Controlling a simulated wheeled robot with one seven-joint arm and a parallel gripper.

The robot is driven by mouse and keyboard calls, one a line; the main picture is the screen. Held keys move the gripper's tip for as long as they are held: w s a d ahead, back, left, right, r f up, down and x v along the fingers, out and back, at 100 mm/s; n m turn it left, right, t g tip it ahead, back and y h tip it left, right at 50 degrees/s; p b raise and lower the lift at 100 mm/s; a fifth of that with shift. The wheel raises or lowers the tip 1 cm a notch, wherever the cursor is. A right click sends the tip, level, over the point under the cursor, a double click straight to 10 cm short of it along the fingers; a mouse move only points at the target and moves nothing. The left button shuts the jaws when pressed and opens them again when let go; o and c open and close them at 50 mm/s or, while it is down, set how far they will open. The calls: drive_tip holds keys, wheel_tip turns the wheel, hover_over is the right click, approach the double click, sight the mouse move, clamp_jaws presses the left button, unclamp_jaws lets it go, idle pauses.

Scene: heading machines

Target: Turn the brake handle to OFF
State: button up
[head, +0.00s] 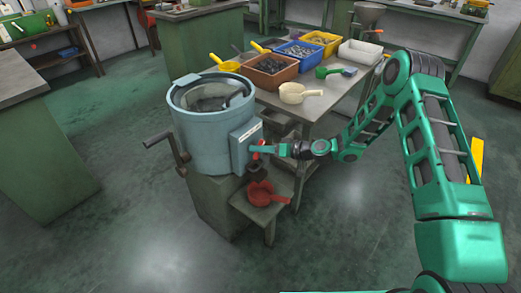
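The machine is a blue-grey round drum (205,128) with an open top, standing on a green-grey base. A box with a white label (246,130) is fixed to its right side. My gripper (259,150) is right at the lower edge of this box, reaching in from the right. A small red part (256,156) shows at my fingertips; it may be the brake handle, mostly hidden by the fingers. Whether the fingers touch or grip it is too small to tell. A dark cranked lever (166,138) sticks out on the drum's left side. No OFF marking can be read.
A red scoop (264,193) lies on a low shelf below my gripper. The table (322,119) behind holds a brown bin (270,64), blue and yellow bins, a white tray and several scoops. A green cabinet (40,150) stands left. The floor in front is clear.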

drive_tip(key=shift+o, duration=0.5)
drive_tip(key=shift+r, duration=0.1)
drive_tip(key=v, duration=1)
drive_tip(key=shift+d, duration=0.3)
drive_tip(key=shift+s, duration=0.15)
